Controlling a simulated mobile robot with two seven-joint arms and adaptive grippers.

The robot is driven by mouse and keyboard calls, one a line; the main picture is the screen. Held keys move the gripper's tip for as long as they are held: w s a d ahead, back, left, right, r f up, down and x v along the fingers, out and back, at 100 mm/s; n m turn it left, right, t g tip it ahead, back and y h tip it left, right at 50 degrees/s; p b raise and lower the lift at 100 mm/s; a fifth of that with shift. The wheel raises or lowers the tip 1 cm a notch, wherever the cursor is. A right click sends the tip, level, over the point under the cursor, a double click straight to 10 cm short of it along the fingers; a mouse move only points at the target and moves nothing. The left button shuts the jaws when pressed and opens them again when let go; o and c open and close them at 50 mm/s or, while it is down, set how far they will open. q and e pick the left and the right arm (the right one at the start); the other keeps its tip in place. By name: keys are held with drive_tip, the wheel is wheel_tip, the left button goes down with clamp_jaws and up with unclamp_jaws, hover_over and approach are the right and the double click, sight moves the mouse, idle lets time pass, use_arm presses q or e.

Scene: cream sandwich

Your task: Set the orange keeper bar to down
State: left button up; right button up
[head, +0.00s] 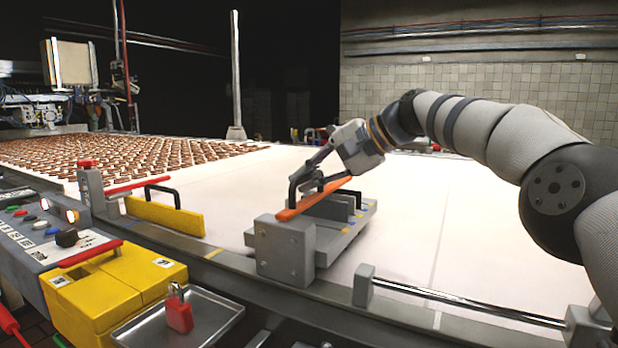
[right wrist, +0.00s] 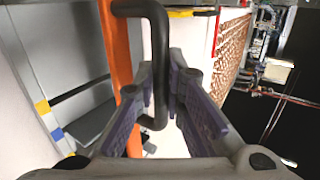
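The orange keeper bar (head: 318,197) runs from the top of a grey block (head: 285,248) up and to the right, over a grey fixture (head: 350,228) on the white belt. I cannot tell whether it rests fully down. In the right wrist view the bar (right wrist: 117,45) passes on the left, partly hidden by a finger. My right gripper (head: 312,180) is above the fixture, beside the bar. In the right wrist view its fingers (right wrist: 166,85) are apart, with a black handle (right wrist: 158,45) between them and a gap on the right. My left gripper is not in view.
A yellow bar (head: 165,215) with a black handle lies left of the fixture. A yellow box (head: 110,285), a tray with a red padlock (head: 179,311) and a control panel (head: 50,235) line the front left. A metal rod (head: 470,305) runs along the front right edge.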

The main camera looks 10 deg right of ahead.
drive_tip(key=shift+o, duration=0.8)
drive_tip(key=shift+f, duration=0.2)
drive_tip(key=shift+r, duration=0.1)
drive_tip(key=v, duration=0.7)
drive_tip(key=shift+s+d, duration=0.1)
